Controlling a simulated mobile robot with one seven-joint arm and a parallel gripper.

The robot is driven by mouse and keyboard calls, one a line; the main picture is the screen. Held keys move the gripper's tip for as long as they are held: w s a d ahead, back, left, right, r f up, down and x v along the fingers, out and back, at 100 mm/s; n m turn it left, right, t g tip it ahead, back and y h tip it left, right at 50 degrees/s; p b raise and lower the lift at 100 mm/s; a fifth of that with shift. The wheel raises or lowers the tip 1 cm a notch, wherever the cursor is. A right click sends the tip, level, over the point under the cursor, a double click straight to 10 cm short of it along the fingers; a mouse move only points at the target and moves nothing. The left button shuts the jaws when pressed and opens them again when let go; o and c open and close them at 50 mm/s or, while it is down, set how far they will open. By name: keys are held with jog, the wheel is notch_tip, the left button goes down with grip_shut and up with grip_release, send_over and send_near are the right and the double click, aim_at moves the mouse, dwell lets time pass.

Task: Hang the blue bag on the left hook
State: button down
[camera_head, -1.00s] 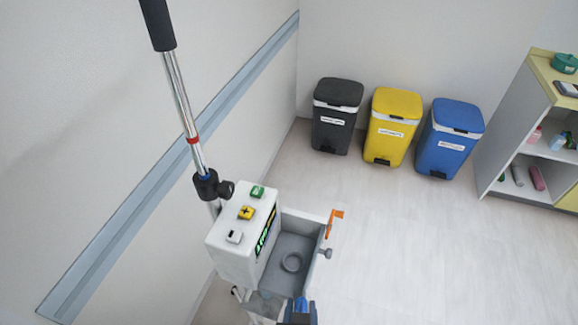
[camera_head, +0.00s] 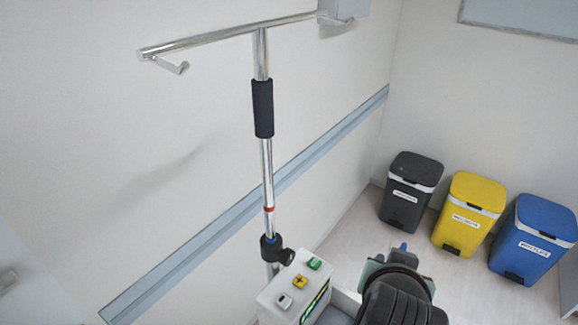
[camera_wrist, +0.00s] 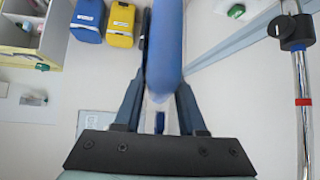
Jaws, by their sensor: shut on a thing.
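The blue bag (camera_wrist: 164,55) is between my gripper's two fingers (camera_wrist: 160,90) in the wrist view, seen edge-on, and the gripper is shut on it. In the head view my arm's dark end (camera_head: 396,292) is at the bottom, right of the pole, and hides most of what it holds. A small blue tip (camera_head: 403,246) shows just above it. The left hook (camera_head: 180,68) is the bent chrome end of the pole's top bar, at upper left, bare. The held bag is well below and right of it.
The chrome pole (camera_head: 267,170) has a white control box (camera_head: 292,290) low down. A pale box-like thing (camera_head: 345,10) is at the bar's right end, cut off above. Black (camera_head: 410,190), yellow (camera_head: 468,215) and blue (camera_head: 534,240) bins stand at right.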

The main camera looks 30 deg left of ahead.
jog(key=s+a+r+m+h+p, duration=0.15)
jog(key=a+r, duration=0.25)
jog(key=r, duration=0.6)
jog(key=s+a+r+y+p, duration=0.1)
jog(key=a+r+p, duration=0.2)
jog(key=r, duration=0.8)
jog(key=s+a+r+t+h+p, duration=0.1)
jog(key=s+a+r+h+p, duration=0.1)
jog(key=s+a+r+p, duration=0.35)
jog(key=s+a+f+b, duration=0.2)
jog(key=s+a+b, duration=0.1)
jog(key=a, duration=0.5)
jog(key=shift+a+m+y, duration=0.3)
jog(key=shift+m+y, duration=0.05)
